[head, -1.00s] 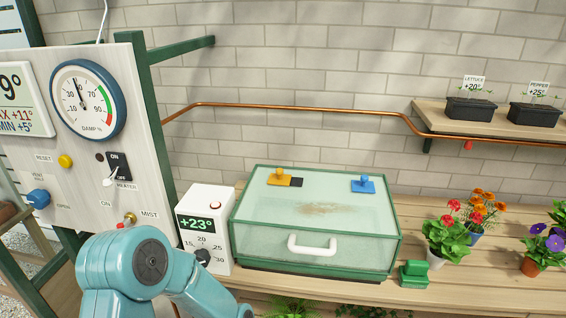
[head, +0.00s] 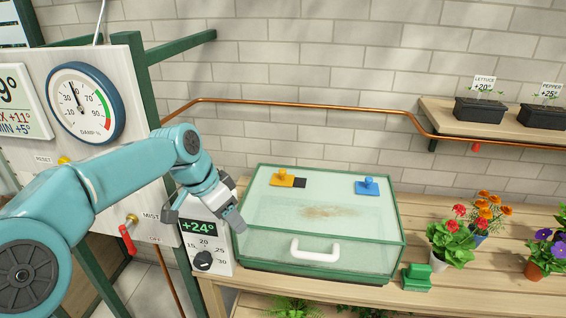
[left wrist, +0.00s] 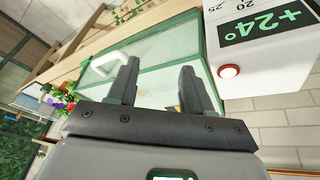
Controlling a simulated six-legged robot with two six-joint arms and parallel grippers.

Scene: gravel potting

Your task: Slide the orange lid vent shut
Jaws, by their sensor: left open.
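The orange lid vent (head: 283,180) is a flat slider with a raised knob, on the back left of the clear lid (head: 320,208) of a green-framed box. A dark square (head: 299,183) shows right beside it, uncovered. My left gripper (head: 204,214) is open and empty, pointing down in front of the white thermostat box, left of the lid and apart from the vent. In the left wrist view its two fingers (left wrist: 158,85) stand apart, with the green-framed box beyond them. My right gripper is not in view.
A blue vent (head: 367,187) sits at the lid's back right. A white handle (head: 315,251) is on the box front. The thermostat box (head: 222,262) stands close left of it. A red lever (head: 127,240) sticks out below MIST. Potted flowers (head: 453,240) stand right.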

